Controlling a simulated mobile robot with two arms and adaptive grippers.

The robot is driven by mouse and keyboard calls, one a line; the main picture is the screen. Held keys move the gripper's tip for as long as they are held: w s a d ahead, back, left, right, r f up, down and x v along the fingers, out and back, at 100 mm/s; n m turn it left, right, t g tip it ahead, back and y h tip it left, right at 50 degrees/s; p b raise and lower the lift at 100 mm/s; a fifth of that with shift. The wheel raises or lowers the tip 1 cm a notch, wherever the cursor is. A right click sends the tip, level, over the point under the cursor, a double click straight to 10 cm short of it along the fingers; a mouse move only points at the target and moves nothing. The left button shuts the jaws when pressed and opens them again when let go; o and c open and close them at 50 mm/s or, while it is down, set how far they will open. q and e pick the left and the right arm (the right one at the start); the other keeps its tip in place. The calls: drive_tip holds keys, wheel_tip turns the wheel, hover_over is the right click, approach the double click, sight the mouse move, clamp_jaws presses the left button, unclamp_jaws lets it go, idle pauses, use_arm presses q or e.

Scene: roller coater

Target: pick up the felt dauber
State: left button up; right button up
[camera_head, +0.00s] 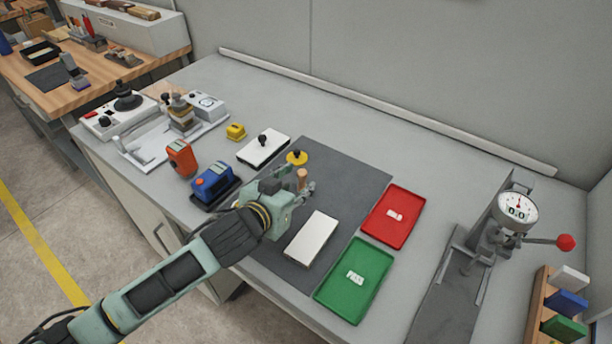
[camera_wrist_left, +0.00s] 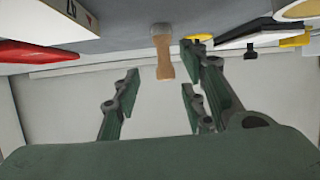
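The felt dauber appears to be the small upright piece with a wooden handle (camera_head: 302,175), standing on the dark grey mat (camera_head: 350,178). In the left wrist view the dauber (camera_wrist_left: 163,52) shows a tan wooden handle and a paler end, and that view has the table at the top. My left gripper (camera_head: 308,189) is right beside it in the head view and partly hides its lower part. In the left wrist view the fingers (camera_wrist_left: 160,95) are spread apart, with the dauber in line with the gap between them. I see no finger touching it. My right gripper is in neither view.
A white block (camera_head: 312,238) lies close to the gripper on the mat. A yellow round piece (camera_head: 297,157) is just behind the dauber. Red (camera_head: 394,216) and green (camera_head: 354,280) trays lie to the right. A dial gauge stand (camera_head: 517,207) is farther right.

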sight(301, 181)
use_arm(q)
drive_tip(key=shift+p+x, duration=0.4)
drive_tip(key=shift+x, duration=0.5)
drive_tip(key=shift+w+d+f, duration=0.15)
drive_tip(key=shift+w+f, duration=0.2)
drive_tip(key=shift+w, duration=0.2)
drive_tip(key=shift+w+d+f, duration=0.1)
drive_tip(key=shift+w+f, duration=0.25)
drive_tip(key=shift+w, duration=0.15)
drive_tip(key=shift+w+d+f, duration=0.15)
drive_tip(key=shift+w, duration=0.15)
drive_tip(key=shift+f, duration=0.1)
clamp_jaws()
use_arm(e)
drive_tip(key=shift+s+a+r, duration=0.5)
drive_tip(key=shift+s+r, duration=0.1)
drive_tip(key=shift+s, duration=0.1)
